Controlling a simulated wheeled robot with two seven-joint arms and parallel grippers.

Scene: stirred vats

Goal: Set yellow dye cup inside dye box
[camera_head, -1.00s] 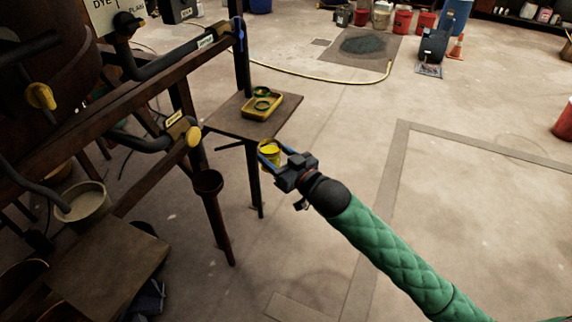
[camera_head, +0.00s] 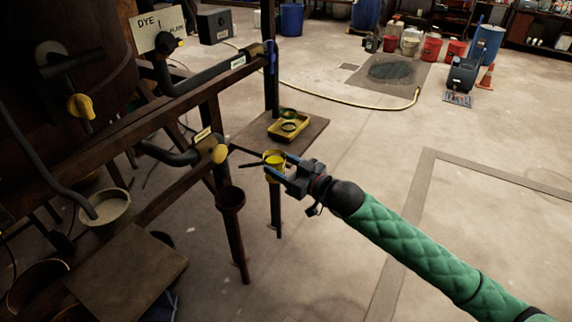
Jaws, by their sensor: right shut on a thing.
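The yellow dye cup (camera_head: 275,160) is held upright in my right gripper (camera_head: 277,168), which is shut on it. The cup is in front of the small brown stand and overlaps its near edge in the picture. The dye box, a shallow yellow tray (camera_head: 289,126), sits on the stand's top just beyond and slightly right of the cup. My right arm reaches in from the lower right in a green quilted sleeve. My left gripper is not in view.
The stand's bare top (camera_head: 312,130) shows right of the box. A brown cup-shaped holder (camera_head: 231,198) is on a post below.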

